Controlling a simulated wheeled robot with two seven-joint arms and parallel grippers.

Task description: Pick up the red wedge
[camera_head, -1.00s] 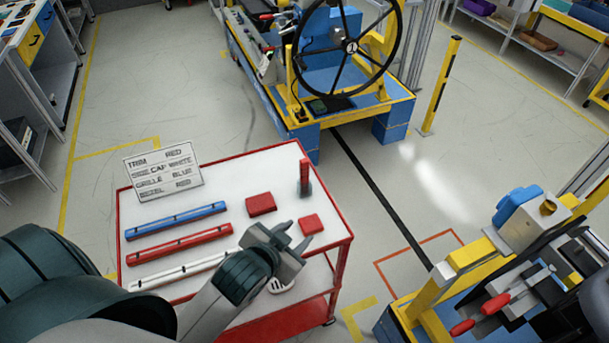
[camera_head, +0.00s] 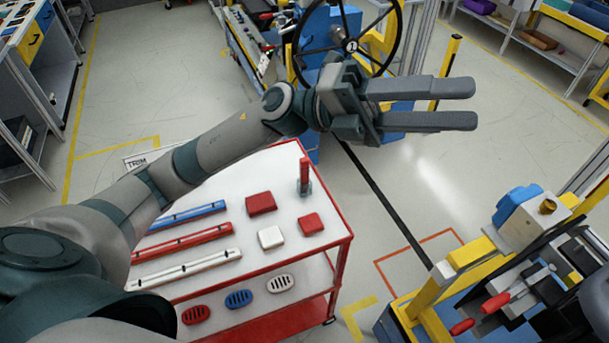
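An upright red piece (camera_head: 304,172), which seems to be the red wedge, stands in a small grey holder near the far right corner of the white-topped cart (camera_head: 335,232). Its exact shape is too small to tell. My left gripper (camera_head: 474,104) is raised, up and to the right of the red piece in the picture. Its two long grey fingers point right, apart and parallel, with only floor showing between them. My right gripper is not in view.
The cart holds blue (camera_head: 190,217), red (camera_head: 190,242) and white (camera_head: 190,269) strips, red blocks (camera_head: 261,204) (camera_head: 311,224), a white block (camera_head: 271,238) and oval grilles (camera_head: 238,299). A steering-wheel rig (camera_head: 352,46) stands behind. A yellow-blue fixture (camera_head: 440,290) stands at right.

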